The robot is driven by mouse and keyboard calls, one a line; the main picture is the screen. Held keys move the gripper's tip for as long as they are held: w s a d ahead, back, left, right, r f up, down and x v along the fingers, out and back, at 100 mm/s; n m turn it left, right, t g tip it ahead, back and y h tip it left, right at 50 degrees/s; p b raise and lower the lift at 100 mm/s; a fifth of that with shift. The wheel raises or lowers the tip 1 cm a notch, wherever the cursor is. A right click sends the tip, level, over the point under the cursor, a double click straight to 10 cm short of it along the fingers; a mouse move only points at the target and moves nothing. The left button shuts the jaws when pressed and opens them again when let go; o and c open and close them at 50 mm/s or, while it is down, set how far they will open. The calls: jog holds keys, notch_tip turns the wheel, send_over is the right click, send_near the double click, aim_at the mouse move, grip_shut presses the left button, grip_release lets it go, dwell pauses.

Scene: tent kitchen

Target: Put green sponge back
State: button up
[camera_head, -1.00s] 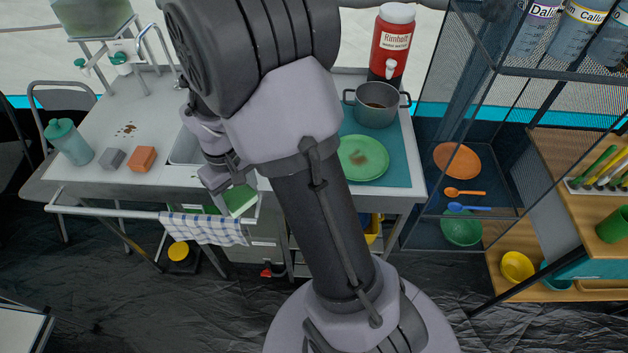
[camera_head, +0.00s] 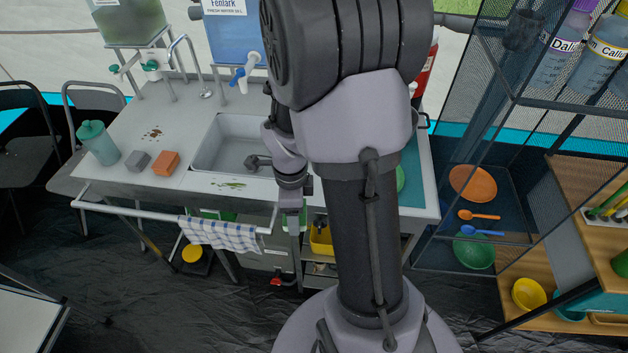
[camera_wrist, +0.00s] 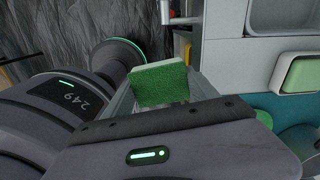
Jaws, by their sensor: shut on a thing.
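There the sponge is mostly hidden, with only a little green showing at the fingers. An orange block (camera_head: 165,163) and a grey block (camera_head: 138,161) stand side by side on the counter left of the sink.
The sink (camera_head: 235,145) is in the counter behind my gripper. A checked towel (camera_head: 222,235) hangs on the front rail. A yellow container (camera_head: 321,240) stands below. My arm hides most of the green plate (camera_head: 400,178). A mesh shelf stands at right.

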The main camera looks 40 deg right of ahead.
jog(key=shift+s+d+m, duration=0.15)
jog(key=shift+m, duration=0.75)
jog(key=w+d, duration=0.3)
jog(key=d, duration=0.1)
jog(key=w+d+f+b, duration=0.1)
jog(key=w+d, duration=0.1)
jog(key=d, duration=0.2)
jog(key=w+d+b, duration=0.1)
jog(key=w+d, duration=0.2)
jog(key=d, duration=0.2)
jog(key=shift+w+f, duration=0.3)
jog(key=shift+d+f+b, duration=0.15)
jog(key=shift+f+b, duration=0.85)
jog(key=shift+f, duration=0.7)
jog(key=shift+f, duration=0.2)
jog(key=o, duration=1.3)
jog(key=shift+r, duration=0.1)
